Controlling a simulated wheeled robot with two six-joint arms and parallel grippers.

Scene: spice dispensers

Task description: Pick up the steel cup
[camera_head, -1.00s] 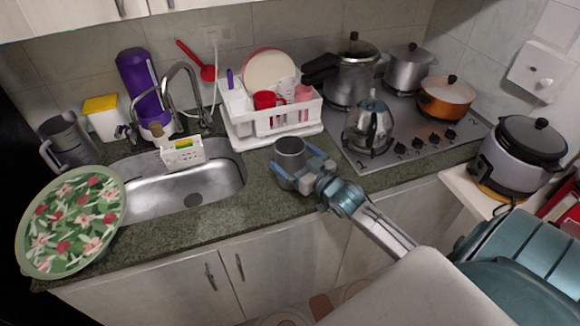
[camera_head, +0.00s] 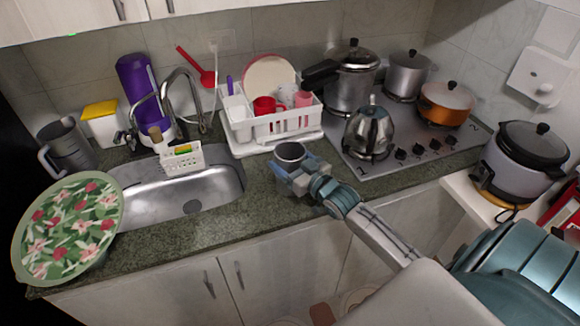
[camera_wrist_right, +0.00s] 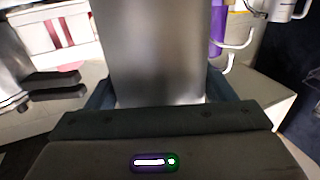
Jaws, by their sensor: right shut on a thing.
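The steel cup (camera_head: 291,152) is a grey metal cylinder, upright, at the counter between the sink and the stove in the head view. My right gripper (camera_head: 292,172) is shut on it, with a finger on either side of its body. In the right wrist view the cup (camera_wrist_right: 152,50) fills the middle, and the gripper (camera_wrist_right: 155,100) closes around its lower part. I cannot tell whether the cup's base touches the counter. My left gripper is not in view.
A white dish rack (camera_head: 270,130) with cups stands just behind the cup. A kettle (camera_head: 370,132) and pots are on the stove (camera_head: 437,150) to the right. The sink (camera_head: 165,198) lies to the left. Counter (camera_head: 235,221) in front is bare.

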